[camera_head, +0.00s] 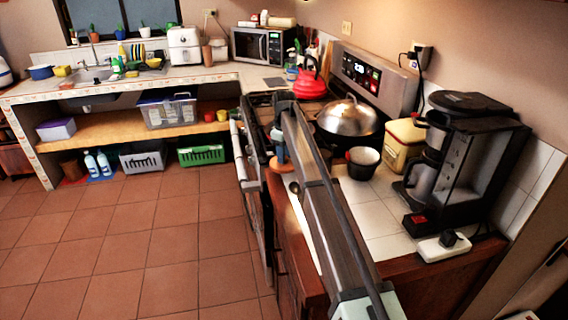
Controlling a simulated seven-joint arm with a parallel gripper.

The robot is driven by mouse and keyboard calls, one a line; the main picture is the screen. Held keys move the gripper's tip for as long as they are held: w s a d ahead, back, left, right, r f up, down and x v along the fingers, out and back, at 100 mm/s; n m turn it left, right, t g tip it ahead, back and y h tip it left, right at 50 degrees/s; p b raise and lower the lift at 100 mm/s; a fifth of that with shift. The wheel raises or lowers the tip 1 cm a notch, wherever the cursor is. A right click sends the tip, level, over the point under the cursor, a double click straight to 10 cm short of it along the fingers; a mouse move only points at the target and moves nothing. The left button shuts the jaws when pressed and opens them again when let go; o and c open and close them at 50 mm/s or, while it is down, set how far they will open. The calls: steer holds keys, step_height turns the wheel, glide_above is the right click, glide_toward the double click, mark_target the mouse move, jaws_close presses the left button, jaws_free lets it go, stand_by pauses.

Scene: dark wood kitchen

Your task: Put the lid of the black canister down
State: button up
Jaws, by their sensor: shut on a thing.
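My arm (325,205) rises from the bottom centre and slants up and left over the counter edge. Its far end is in front of the stove. The lid of the black canister cannot be picked out. A small dark round container (362,164) with a pale inside stands open on the tiled counter, just right of my arm. I cannot tell whether it is the black canister.
A pan with a domed silver lid (347,116) and a red kettle (310,84) stand behind. A yellowish tin (404,143), a black coffee maker (465,160) and a power strip (447,246) stand at right. Bare tiles (378,215) lie at the front of the counter.

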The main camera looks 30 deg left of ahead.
steer(key=shift+f, duration=1.8)
steer(key=shift+f, duration=0.15)
steer(key=o, duration=1)
step_height(320, 180, up, 12)
steer(key=shift+r, duration=0.2)
